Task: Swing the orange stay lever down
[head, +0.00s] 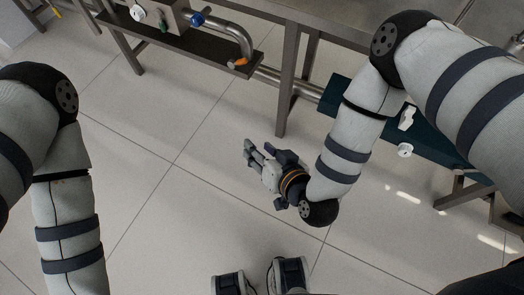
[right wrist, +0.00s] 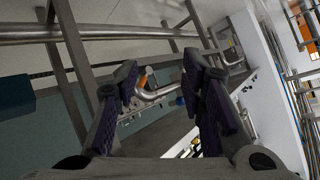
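The small orange lever (head: 237,62) is on the curved steel pipe at the low shelf, upper middle of the head view. It also shows in the right wrist view (right wrist: 141,81), between the fingers and beyond them. My right gripper (head: 250,150) is over the tiled floor, below and apart from the lever in the head view. In the right wrist view its two dark fingers (right wrist: 162,70) are spread wide with nothing held between them. My left arm comes in at the left; its gripper is out of the picture.
A steel table leg (head: 288,80) stands between the pipe's end and a dark teal box (head: 440,145). The pipe (head: 243,38) rises from the shelf (head: 185,50), near a blue knob (head: 197,19). Tiled floor (head: 150,190) is clear.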

